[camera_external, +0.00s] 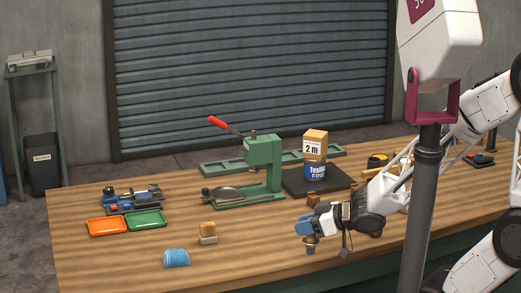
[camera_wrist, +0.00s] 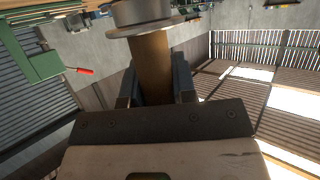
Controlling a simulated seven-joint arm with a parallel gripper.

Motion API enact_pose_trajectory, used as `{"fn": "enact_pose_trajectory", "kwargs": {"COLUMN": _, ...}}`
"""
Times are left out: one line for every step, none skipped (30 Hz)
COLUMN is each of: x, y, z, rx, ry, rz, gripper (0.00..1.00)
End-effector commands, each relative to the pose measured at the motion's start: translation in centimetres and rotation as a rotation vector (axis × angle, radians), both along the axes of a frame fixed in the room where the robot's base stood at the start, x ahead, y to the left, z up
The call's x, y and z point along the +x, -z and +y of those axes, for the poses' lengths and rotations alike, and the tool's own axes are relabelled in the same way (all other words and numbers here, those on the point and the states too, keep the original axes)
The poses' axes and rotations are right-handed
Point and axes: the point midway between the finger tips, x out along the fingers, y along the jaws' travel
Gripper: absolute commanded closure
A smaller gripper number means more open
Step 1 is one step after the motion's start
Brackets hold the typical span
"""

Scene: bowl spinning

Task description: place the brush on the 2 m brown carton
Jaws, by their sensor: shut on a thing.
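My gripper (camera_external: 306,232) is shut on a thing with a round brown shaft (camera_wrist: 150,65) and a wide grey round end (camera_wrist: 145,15). In the external view its grey end (camera_external: 310,244) hangs below the blue fingers, close over the table. I cannot tell whether it is the brush. The brown carton marked "2 m" (camera_external: 315,144) sits on top of a blue and white tin (camera_external: 315,171), behind my gripper. A small block with a tan top and pale base (camera_external: 208,233) stands on the table to the left; it may be a brush.
A green press with a red handle (camera_external: 262,165) stands left of the tin. Orange (camera_external: 107,226) and green (camera_external: 146,220) trays and a blue cup-like thing (camera_external: 176,258) lie further left. Wooden pieces (camera_external: 313,200) stand behind my gripper. The front middle of the table is clear.

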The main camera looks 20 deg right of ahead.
Motion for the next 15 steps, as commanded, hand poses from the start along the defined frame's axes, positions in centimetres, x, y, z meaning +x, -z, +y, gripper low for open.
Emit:
{"fn": "enact_pose_trajectory", "kwargs": {"x": 0.8, "y": -0.4, "z": -0.1, "rx": 0.000, "ry": 0.005, "rz": -0.001, "gripper": 0.98}}
{"fn": "enact_pose_trajectory", "kwargs": {"x": 1.3, "y": -0.7, "z": -0.2, "rx": 0.000, "ry": 0.008, "rz": -0.002, "gripper": 0.98}}
{"fn": "enact_pose_trajectory", "kwargs": {"x": 2.0, "y": -1.1, "z": -0.2, "rx": 0.000, "ry": 0.011, "rz": -0.002, "gripper": 0.98}}
{"fn": "enact_pose_trajectory", "kwargs": {"x": 2.6, "y": -1.4, "z": -0.3, "rx": 0.000, "ry": 0.014, "rz": -0.002, "gripper": 0.98}}
{"fn": "enact_pose_trajectory", "kwargs": {"x": 3.2, "y": -1.7, "z": -0.4, "rx": -0.001, "ry": 0.016, "rz": -0.001, "gripper": 0.98}}
{"fn": "enact_pose_trajectory", "kwargs": {"x": 4.1, "y": -2.2, "z": -0.6, "rx": 0.000, "ry": 0.021, "rz": -0.002, "gripper": 0.98}}
{"fn": "enact_pose_trajectory", "kwargs": {"x": 4.7, "y": -2.5, "z": -0.7, "rx": -0.001, "ry": 0.022, "rz": -0.001, "gripper": 0.98}}
{"fn": "enact_pose_trajectory", "kwargs": {"x": 5.4, "y": -2.9, "z": -0.8, "rx": 0.001, "ry": 0.027, "rz": -0.001, "gripper": 0.98}}
{"fn": "enact_pose_trajectory", "kwargs": {"x": 6.4, "y": -3.4, "z": -1.0, "rx": 0.000, "ry": 0.031, "rz": -0.002, "gripper": 0.98}}
{"fn": "enact_pose_trajectory", "kwargs": {"x": 7.1, "y": -3.8, "z": -1.2, "rx": 0.000, "ry": 0.033, "rz": -0.001, "gripper": 0.98}}
{"fn": "enact_pose_trajectory", "kwargs": {"x": 7.8, "y": -4.1, "z": -1.4, "rx": 0.000, "ry": 0.036, "rz": -0.002, "gripper": 0.98}}
{"fn": "enact_pose_trajectory", "kwargs": {"x": 8.8, "y": -4.7, "z": -1.7, "rx": 0.000, "ry": 0.040, "rz": -0.002, "gripper": 0.98}}
{"fn": "enact_pose_trajectory", "kwargs": {"x": 9.5, "y": -5.0, "z": -1.9, "rx": 0.000, "ry": 0.043, "rz": 0.000, "gripper": 0.98}}
{"fn": "enact_pose_trajectory", "kwargs": {"x": 10.2, "y": -5.3, "z": -2.1, "rx": -0.001, "ry": 0.047, "rz": -0.001, "gripper": 0.98}}
{"fn": "enact_pose_trajectory", "kwargs": {"x": 11.1, "y": -5.8, "z": -2.5, "rx": 0.000, "ry": 0.051, "rz": -0.001, "gripper": 0.98}}
